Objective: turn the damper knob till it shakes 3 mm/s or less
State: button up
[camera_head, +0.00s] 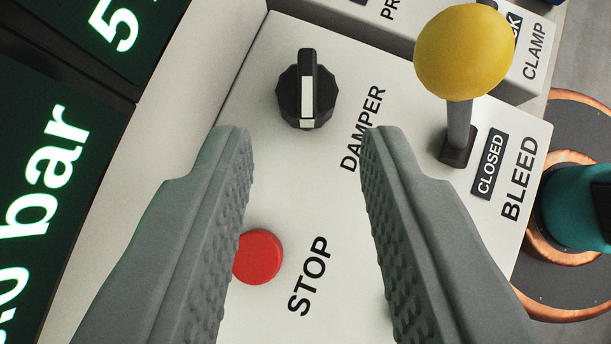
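The damper knob (306,92) is black with a white pointer stripe. It stands on the pale panel, with the word DAMPER (363,128) printed to its right. Its stripe runs nearly straight up and down in the picture. My gripper (305,145) is open and empty. Its two grey ridged fingers reach up from the bottom of the picture, and their tips end just below the knob, one to either side. The fingers do not appear to touch the knob. The shaking readout in mm/s is not visible.
A red STOP button (258,257) lies between the fingers, partly behind the left one. A yellow-balled BLEED lever (464,52), marked CLOSED, stands up at the right. A teal part (578,207) with copper rings lies beyond the panel's right edge.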

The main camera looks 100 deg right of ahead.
jog(key=v, duration=1.1)
jog(key=shift+r, duration=0.15)
jog(key=shift+a, duration=0.15)
